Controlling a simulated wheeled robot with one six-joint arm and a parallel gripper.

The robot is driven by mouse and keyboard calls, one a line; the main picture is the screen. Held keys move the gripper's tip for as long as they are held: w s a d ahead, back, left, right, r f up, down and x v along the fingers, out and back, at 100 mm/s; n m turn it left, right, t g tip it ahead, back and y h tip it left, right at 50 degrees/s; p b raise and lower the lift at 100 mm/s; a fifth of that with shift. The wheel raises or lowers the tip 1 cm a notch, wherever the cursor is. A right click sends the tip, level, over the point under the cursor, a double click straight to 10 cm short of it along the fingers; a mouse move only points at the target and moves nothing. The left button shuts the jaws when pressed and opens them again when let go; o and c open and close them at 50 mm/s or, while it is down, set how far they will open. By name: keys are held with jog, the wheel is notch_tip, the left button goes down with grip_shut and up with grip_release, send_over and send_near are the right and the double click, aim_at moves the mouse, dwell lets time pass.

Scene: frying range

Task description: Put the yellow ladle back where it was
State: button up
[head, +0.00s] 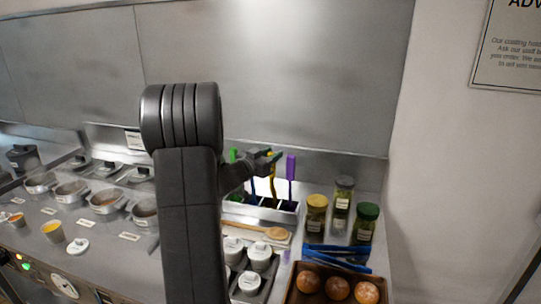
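The yellow ladle (273,187) stands roughly upright, its handle rising from the metal utensil holder (262,214). Its lower end is hidden in or behind the holder. My gripper (270,157) is at the top of the yellow handle, with its dark fingers around or right beside it. The view is too small to tell whether the fingers are shut on it. A purple-handled utensil (291,167) stands just to the right, and a green-handled one (233,155) to the left, partly hidden by my arm. A blue handle (253,190) shows between them.
Spice jars (316,216) stand right of the holder. Blue tongs (336,257) lie in front of them, behind a tray of round brown items (338,289). Metal pans (106,201) fill the left counter.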

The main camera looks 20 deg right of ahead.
jog(key=shift+o, duration=1.1)
jog(key=shift+r, duration=0.1)
jog(key=shift+a+r, duration=0.1)
jog(key=b+v, duration=0.1)
jog(key=v, duration=1.1)
jog(key=shift+b, duration=0.35)
